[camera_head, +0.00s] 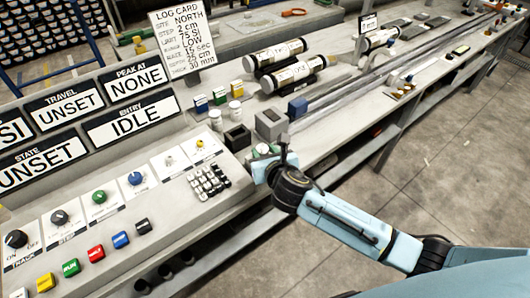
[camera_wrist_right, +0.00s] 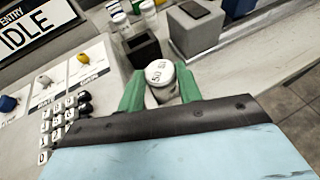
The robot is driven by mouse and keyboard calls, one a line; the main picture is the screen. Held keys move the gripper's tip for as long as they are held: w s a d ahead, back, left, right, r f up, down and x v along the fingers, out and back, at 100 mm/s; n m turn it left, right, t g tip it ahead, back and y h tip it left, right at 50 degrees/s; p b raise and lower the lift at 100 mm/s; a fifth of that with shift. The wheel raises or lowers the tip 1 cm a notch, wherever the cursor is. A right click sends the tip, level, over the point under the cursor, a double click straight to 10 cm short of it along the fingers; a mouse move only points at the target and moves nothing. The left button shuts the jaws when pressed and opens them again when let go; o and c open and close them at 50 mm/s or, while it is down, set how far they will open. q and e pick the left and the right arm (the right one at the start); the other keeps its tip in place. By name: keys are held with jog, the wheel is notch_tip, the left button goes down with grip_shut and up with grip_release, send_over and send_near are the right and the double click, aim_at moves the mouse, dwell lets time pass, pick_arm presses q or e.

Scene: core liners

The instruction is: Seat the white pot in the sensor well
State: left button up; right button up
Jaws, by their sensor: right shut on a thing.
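My right gripper (camera_head: 263,155) is shut on a white pot (camera_wrist_right: 160,72), whose round lid carries dark print. The pot sits between the green fingers (camera_wrist_right: 161,88) in the right wrist view; its lower part is mostly hidden. In the head view the gripper is over the front of the bench, in front of a black square box (camera_head: 237,138) and a grey block with a dark top (camera_head: 271,124). Both also show just beyond the pot in the right wrist view, the black box (camera_wrist_right: 142,50) and the grey block (camera_wrist_right: 196,28). I cannot tell surely which is the sensor well. My left gripper is out of view.
Other white-lidded pots (camera_head: 215,119) stand behind the black box. A keypad (camera_head: 207,181) and control panel lie to the left. A blue block (camera_head: 297,107) and a long rail (camera_head: 380,87) are to the right. Labelled cylinders (camera_head: 291,74) lie farther back.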

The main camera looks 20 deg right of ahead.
jog(key=shift+f, duration=0.15)
jog(key=o, duration=1)
jog(key=shift+o, duration=0.2)
jog(key=shift+r, duration=0.2)
jog(key=p+v, duration=0.2)
jog(key=v, duration=1)
